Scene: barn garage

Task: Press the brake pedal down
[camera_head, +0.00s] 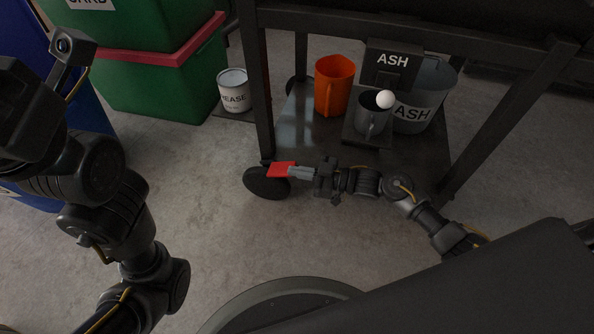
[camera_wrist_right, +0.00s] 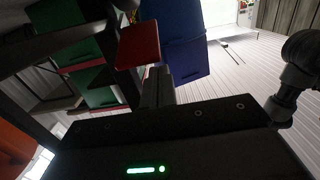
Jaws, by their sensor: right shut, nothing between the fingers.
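The brake pedal (camera_head: 281,169) is a small red plate above the dark caster wheel (camera_head: 266,186) at the cart's near left corner. In the right wrist view the red pedal (camera_wrist_right: 138,45) shows just beyond my fingertips. My right gripper (camera_head: 294,172) is shut and empty, its tips at the pedal's right edge. In the right wrist view the fingers (camera_wrist_right: 157,84) are together and end close to the pedal; I cannot tell whether they touch it. My left arm is at the left; its fingers do not show.
A grease tin (camera_head: 233,92) and green crates (camera_head: 160,75) stand left. The floor in front is clear.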

